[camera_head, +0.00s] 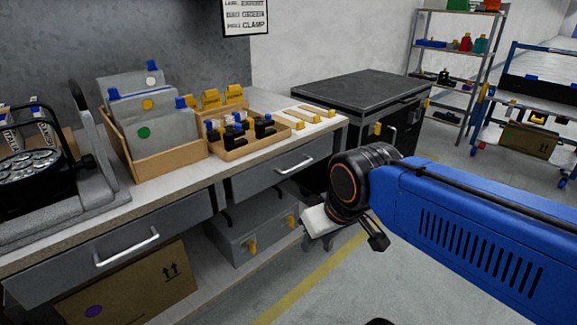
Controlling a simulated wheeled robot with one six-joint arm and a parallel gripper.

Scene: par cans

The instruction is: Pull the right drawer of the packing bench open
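The packing bench (190,183) runs along the left, with two grey drawers under its top. The right drawer (262,181) has a pale bar handle (294,164) and looks closed under the bench edge. The left drawer (75,275), with its own bar handle (127,247), is nearer to me. My gripper (318,221) is at the end of my blue arm, right of and below the right drawer's handle in the picture, and appears apart from it. Its fingers are mostly hidden behind the black wrist joint, so its opening is unclear.
A grey case (245,232) and a cardboard box (130,292) sit under the bench. On top are a cardboard bin (165,163), a tray (245,145) and a par can (28,170). A dark cabinet (345,95) stands behind.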

